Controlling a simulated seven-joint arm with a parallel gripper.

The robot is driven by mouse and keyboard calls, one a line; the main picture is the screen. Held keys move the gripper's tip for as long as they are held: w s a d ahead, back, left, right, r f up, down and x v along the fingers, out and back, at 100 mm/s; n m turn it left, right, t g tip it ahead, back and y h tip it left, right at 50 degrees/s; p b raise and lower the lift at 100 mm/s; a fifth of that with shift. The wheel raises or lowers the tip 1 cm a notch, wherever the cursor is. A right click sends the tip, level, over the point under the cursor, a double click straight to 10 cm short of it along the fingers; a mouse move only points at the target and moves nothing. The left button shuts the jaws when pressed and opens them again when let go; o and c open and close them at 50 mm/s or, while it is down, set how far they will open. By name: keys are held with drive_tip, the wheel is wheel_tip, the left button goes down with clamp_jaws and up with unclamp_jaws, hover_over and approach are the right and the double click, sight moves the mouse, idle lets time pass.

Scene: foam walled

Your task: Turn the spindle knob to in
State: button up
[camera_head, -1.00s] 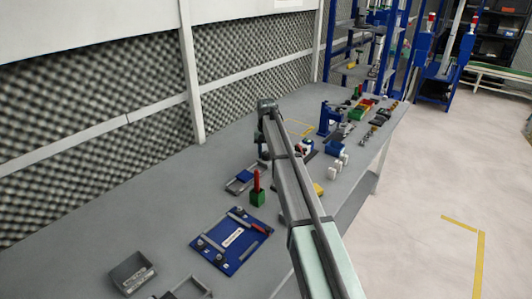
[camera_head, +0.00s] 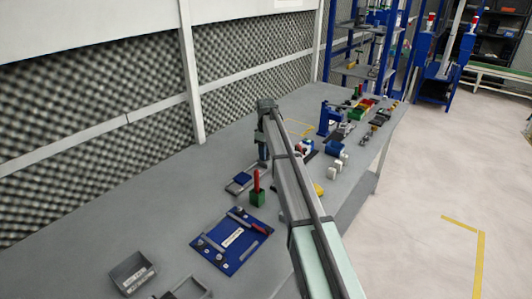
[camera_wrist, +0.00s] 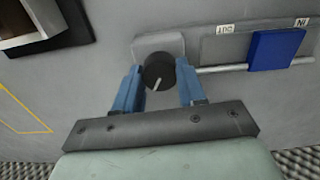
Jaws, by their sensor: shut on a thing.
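The spindle knob (camera_wrist: 158,71) is round and black with a pale pointer line, in the middle of the wrist view. My gripper (camera_wrist: 160,85) has its two blue fingers on either side of the knob and is shut on it. A rod (camera_wrist: 221,69) runs right from the knob's grey block (camera_wrist: 160,45) and carries a blue slider (camera_wrist: 277,50). The slider is nearer the IN label (camera_wrist: 302,22) than the OUT label (camera_wrist: 226,29). In the head view my gripper (camera_head: 263,152) reaches down at the spindle device (camera_head: 240,184), where the knob is hidden.
A blue board (camera_head: 232,240) with tools and a grey bin (camera_head: 132,273) lie nearer. Blue and white items (camera_head: 335,148) stand to the right. A foam wall (camera_head: 95,95) borders the bench's left side.

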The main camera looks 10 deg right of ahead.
drive_tip(key=n, duration=0.5)
drive_tip(key=shift+n, duration=0.3)
drive_tip(key=n, duration=1.2)
drive_tip(key=shift+n, duration=0.3)
drive_tip(key=n, duration=0.5)
drive_tip(key=shift+n, duration=0.4)
drive_tip(key=o, duration=1.1)
drive_tip(key=shift+c, duration=0.2)
drive_tip(key=shift+r, duration=0.15)
wheel_tip(320, 180, up, 14)
drive_tip(key=shift+f, duration=0.2)
